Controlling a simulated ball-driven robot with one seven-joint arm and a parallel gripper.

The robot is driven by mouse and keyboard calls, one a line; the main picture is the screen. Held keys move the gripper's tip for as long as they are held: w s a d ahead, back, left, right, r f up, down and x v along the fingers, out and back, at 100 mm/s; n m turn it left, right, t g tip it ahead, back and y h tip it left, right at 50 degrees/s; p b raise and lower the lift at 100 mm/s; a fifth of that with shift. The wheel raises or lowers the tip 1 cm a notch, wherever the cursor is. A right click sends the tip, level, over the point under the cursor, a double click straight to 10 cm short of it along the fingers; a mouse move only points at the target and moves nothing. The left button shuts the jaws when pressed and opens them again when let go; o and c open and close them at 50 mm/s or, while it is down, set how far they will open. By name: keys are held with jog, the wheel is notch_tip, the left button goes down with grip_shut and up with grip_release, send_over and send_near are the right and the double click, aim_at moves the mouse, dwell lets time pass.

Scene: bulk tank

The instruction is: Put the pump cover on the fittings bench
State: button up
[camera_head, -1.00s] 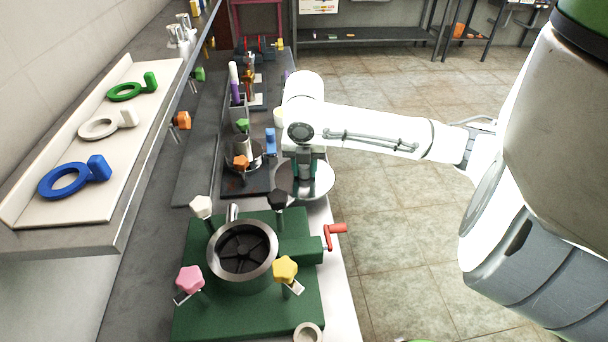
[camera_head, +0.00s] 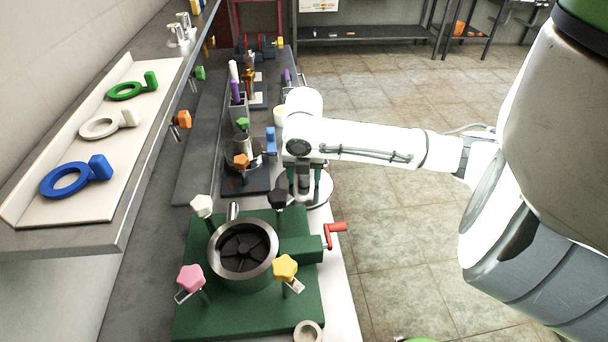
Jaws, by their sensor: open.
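A round, pale metal disc, which looks like the pump cover (camera_head: 324,195), lies at the right edge of the near bench, just behind the green pump body (camera_head: 190,320). My gripper (camera_head: 304,187) points down over the disc with its two dark green fingers apart. The fingers and wrist hide the disc's middle, so I cannot tell whether they touch it. The pump's round metal mouth (camera_head: 243,247) is uncovered and shows a dark vaned rotor. Star knobs in white, black, pink and yellow stand around it. Which surface is the fittings bench is not marked.
A red crank (camera_head: 334,233) sticks out at the pump's right. A dark tray (camera_head: 257,188) with knobbed parts stands left of my gripper. The left shelf (camera_head: 150,205) holds blue, white and green ring handles. Dark benches (camera_head: 370,37) stand at the back; the tiled floor between is clear.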

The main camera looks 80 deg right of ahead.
aim_at(304, 179)
notch_tip(304, 179, up, 12)
jog(key=a, duration=0.1)
jog(key=shift+s+a, duration=0.15)
jog(key=shift+a, duration=0.05)
dwell(0.3)
